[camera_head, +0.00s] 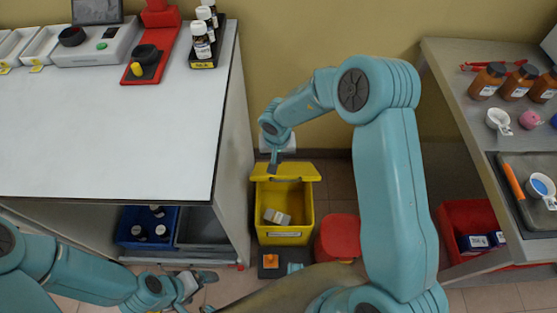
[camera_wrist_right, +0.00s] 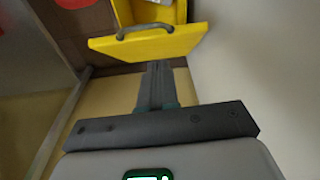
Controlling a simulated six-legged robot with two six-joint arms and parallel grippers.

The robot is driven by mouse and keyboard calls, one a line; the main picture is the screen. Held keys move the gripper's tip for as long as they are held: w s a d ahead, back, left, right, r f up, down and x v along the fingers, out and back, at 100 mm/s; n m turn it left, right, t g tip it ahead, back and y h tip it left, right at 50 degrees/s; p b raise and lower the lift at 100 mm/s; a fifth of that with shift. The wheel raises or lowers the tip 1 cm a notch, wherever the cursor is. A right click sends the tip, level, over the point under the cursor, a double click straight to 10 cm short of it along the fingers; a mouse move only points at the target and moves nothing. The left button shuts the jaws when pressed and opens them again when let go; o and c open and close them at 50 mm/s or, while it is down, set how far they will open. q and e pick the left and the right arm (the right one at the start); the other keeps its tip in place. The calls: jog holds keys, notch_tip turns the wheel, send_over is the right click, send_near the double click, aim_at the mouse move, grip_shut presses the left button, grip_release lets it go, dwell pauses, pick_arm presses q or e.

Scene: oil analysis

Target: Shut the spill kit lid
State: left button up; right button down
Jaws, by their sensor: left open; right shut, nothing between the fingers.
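The spill kit is a yellow bin (camera_head: 285,238) on the floor between the two tables, with a small pale box (camera_head: 277,217) inside. Its yellow lid (camera_head: 304,170) stands open at the bin's back edge. The lid (camera_wrist_right: 150,46) also shows in the right wrist view, with a dark handle (camera_wrist_right: 145,30). My right gripper (camera_head: 274,168) is shut and empty at the lid's left part; its fingers (camera_wrist_right: 157,75) point at the lid's edge. I cannot tell whether they touch it. My left gripper (camera_head: 203,278) is open and empty, low at the left, apart from the bin.
A white-topped table (camera_head: 110,130) stands close on the bin's left, with a blue crate (camera_head: 130,240) beneath. A red bin (camera_head: 338,238) is on its right. A grey table (camera_head: 455,120) stands further right. A dark pedal-like plate with an orange block (camera_head: 270,262) lies in front.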

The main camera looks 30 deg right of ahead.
notch_tip(320, 180, up, 4)
jog(key=d+p, duration=0.2)
jog(key=shift+m, duration=0.3)
jog(key=f+b, duration=0.1)
jog(key=f, duration=0.2)
jog(key=f+b, duration=0.1)
jog(key=f, duration=0.2)
jog(key=f+b, duration=0.1)
jog(key=f, duration=0.3)
jog(key=shift+w+d+f, duration=0.1)
jog(key=shift+w+d, duration=0.3)
jog(key=shift+s+a+f+b, duration=0.15)
jog(key=shift+s+f+b, duration=0.2)
jog(key=shift+f, duration=0.2)
jog(key=shift+s+a+f+b, duration=0.1)
jog(key=shift+s+f+b, duration=0.1)
jog(key=shift+f+b, duration=0.3)
pick_arm(q)
jog(key=shift+s+d+f, duration=0.1)
jog(key=shift+s+f, duration=0.05)
jog(key=shift+f, duration=0.9)
pick_arm(e)
jog(key=shift+s+a+f, duration=0.25)
jog(key=shift+s+f, duration=0.2)
jog(key=shift+f, duration=0.1)
pick_arm(q)
jog(key=shift+f+b, duration=0.15)
jog(key=shift+b, duration=0.25)
pick_arm(e)
jog(key=shift+f, duration=0.15)
